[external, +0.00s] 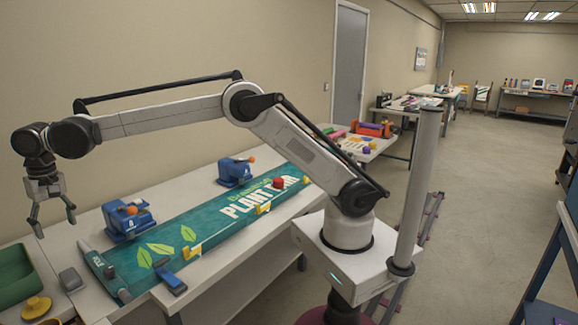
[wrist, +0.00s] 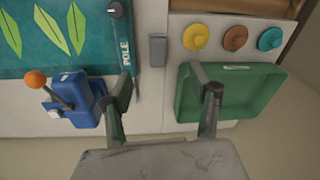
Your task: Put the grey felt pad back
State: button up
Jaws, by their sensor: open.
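A small grey block (external: 70,279), which looks like the grey felt pad, lies on the white table between the banner's near end and the green tray. In the wrist view the grey block (wrist: 158,50) lies beyond my fingertips, between the "POLE" end of the banner and the tray. My gripper (external: 55,222) is open and empty above the table's left end. In the wrist view my gripper (wrist: 169,90) has its fingers spread, the right one over the green tray (wrist: 255,118). The tray seems empty where visible.
The teal banner (external: 222,222) runs along the table, with blue clamps (external: 127,219) behind it and yellow clips on its front edge. A blue-and-grey tool (external: 170,277) lies on its front edge. Yellow (wrist: 196,37), brown (wrist: 235,37) and teal discs (wrist: 271,39) stand beside the tray.

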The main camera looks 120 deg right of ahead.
jog(key=s+a+r+n+t, duration=0.1)
jog(key=s+a+r+n, duration=0.1)
jog(key=s+a+r, duration=0.35)
jog(key=s+a+r+n+t, duration=0.1)
jog(key=s+a+r, duration=0.2)
jog(key=s, duration=0.6)
jog(key=s+a+r+n+t, duration=0.15)
jog(key=s+a+r, duration=0.25)
jog(key=s, duration=0.4)
jog(key=s+a+f+n, duration=0.2)
jog(key=s+f, duration=0.1)
jog(key=s, duration=0.6)
jog(key=s+a+f+n+t, duration=0.1)
jog(key=s+a+f+n, duration=0.1)
jog(key=s, duration=0.7)
jog(key=s+a+f+n+t, duration=0.1)
jog(key=s+a+f, duration=0.3)
jog(key=s, duration=0.5)
jog(key=shift+s+f+n, duration=0.25)
jog(key=shift+f+n, duration=0.5)
jog(key=shift+f, duration=0.2)
jog(key=shift+a+t, duration=0.1)
jog(key=shift+t, duration=0.15)
notch_tip(320, 180, down, 31)
jog(key=b, duration=3)
jog(key=shift+r+b, duration=0.2)
jog(key=shift+b, duration=0.15)
jog(key=shift+c, duration=0.5)
